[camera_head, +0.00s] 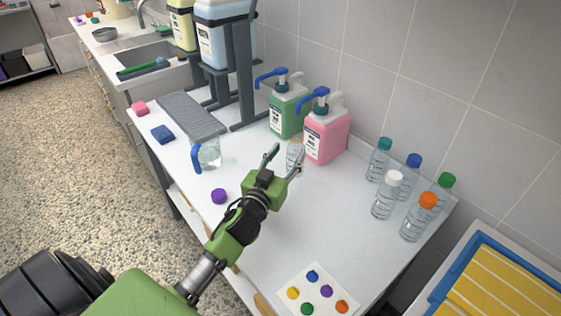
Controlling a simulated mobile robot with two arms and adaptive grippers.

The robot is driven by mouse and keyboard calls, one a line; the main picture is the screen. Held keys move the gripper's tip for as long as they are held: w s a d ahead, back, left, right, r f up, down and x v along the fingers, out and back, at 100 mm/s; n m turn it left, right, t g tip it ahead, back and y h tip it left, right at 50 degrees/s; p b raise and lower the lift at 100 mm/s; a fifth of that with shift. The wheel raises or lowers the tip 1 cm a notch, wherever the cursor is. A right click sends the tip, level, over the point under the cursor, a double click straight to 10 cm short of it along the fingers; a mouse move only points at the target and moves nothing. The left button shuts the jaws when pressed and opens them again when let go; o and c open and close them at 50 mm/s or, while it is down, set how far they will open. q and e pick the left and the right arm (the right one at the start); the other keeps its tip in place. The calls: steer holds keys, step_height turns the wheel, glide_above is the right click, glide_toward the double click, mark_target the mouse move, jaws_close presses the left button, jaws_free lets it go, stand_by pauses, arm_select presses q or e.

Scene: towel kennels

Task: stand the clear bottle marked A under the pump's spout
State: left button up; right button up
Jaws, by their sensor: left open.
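A clear bottle without a visible cap (294,153) stands on the table in front of the pink jug (328,137). Its marking cannot be read. My left gripper (285,160) is open with its fingertips at this bottle, one finger to its left and one overlapping its right side. Whether they touch it is unclear. The pink jug has a pump with a blue curved part (312,94) reaching left, above the bottle in the picture. A green jug (288,112) with a similar blue-topped pump stands behind. My right gripper is not in view.
Several capped clear bottles (383,198) stand at the table's right end. A clear jug with a blue handle (208,155), a purple cap (218,196), a grey ribbed mat (188,114) and a card of coloured dots (312,292) are on the table.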

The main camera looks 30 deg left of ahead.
arm_select(q)
steer(key=s, duration=0.4)
steer(key=shift+s+d, duration=0.3)
